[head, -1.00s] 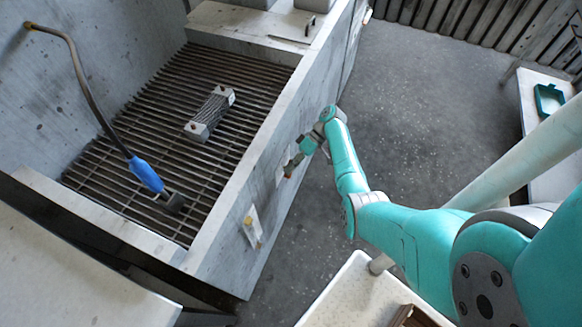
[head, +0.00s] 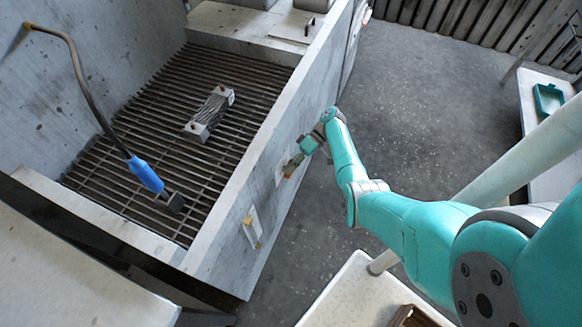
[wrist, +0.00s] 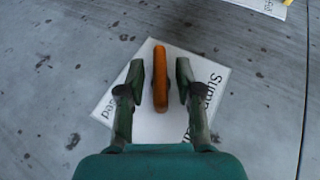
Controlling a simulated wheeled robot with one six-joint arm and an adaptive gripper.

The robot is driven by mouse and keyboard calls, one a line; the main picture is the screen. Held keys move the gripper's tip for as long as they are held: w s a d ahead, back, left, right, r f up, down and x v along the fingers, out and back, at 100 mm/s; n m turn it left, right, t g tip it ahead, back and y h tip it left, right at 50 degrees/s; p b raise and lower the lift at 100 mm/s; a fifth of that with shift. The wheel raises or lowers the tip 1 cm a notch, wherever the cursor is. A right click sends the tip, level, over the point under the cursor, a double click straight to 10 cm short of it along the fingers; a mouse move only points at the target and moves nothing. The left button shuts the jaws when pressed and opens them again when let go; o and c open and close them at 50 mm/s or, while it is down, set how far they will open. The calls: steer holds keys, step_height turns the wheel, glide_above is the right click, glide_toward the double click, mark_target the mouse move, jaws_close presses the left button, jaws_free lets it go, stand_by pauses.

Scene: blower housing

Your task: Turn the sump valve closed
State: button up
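The sump valve's orange handle (wrist: 160,88) stands out in the middle of the wrist view, long axis running up and down the picture. It sits over a white label (wrist: 205,72) on which "Sump" can be partly read. My gripper (wrist: 159,66) is open, with one finger on each side of the handle and a narrow gap showing on both sides. In the head view, my gripper (head: 293,163) is at the outer side wall of the housing, and the handle is small and mostly hidden there.
The grey housing wall (head: 262,150) runs beside my arm. A second white tag (head: 252,227) hangs nearer on that wall.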

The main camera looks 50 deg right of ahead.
steer(key=shift+h, duration=0.3)
